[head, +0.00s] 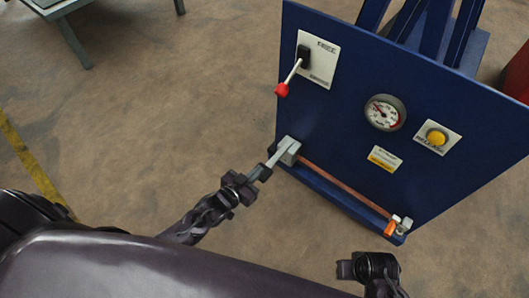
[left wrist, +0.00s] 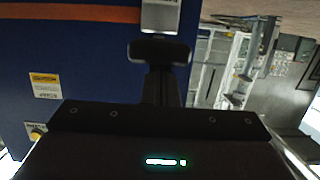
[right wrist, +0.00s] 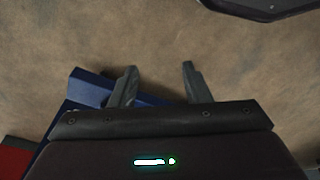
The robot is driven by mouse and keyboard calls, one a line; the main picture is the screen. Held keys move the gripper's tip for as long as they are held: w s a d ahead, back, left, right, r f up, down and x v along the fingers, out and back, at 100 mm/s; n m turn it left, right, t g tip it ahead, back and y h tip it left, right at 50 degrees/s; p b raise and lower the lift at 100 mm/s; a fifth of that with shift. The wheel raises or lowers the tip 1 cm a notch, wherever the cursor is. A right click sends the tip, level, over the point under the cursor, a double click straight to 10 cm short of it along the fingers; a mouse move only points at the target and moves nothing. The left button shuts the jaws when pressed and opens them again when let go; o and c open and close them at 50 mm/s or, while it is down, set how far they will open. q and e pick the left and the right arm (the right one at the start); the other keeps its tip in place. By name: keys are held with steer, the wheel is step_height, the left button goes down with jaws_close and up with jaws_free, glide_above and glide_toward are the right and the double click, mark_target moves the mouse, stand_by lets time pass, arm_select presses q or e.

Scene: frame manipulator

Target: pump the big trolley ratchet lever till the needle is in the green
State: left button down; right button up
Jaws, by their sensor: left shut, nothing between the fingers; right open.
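A blue panel (head: 330,115) carries a round gauge (head: 384,113); its needle seems to point up-left, and a green band is too small to make out. A thin lever with a red knob (head: 282,90) sits on a white plate above. Contact is unclear. My right gripper (right wrist: 159,84) is open over the floor.
A yellow button (head: 437,137) is right of the gauge. A copper-coloured pipe (head: 345,184) runs along the panel's foot to an orange-handled fitting (head: 391,227). A red object (head: 518,75) stands at far right.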

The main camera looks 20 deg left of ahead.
arm_select(q)
step_height(320, 180, down, 2)
steer(key=shift+s+t+b, duration=0.1)
steer(key=shift+t+b, duration=0.3)
steer(key=shift+b, duration=0.6)
arm_select(e)
step_height(320, 180, up, 7)
steer(key=s, duration=0.1)
steer(key=shift+w+a+f+n+t+y+b, duration=0.8)
steer(key=shift+w+a+t+y+b, duration=1.2)
steer(key=shift+a+b, duration=1.9)
arm_select(q)
step_height(320, 180, down, 6)
steer(key=t+h, duration=0.1)
steer(key=t, duration=0.1)
arm_select(e)
steer(key=w+a+r+t, duration=0.2)
steer(key=w+r+t, duration=0.3)
steer(key=r, duration=0.3)
steer(key=shift+w+a+y, duration=0.35)
steer(key=shift+w+y, duration=0.05)
steer(key=shift+w, duration=0.4)
arm_select(q)
steer(key=shift+d, duration=0.1)
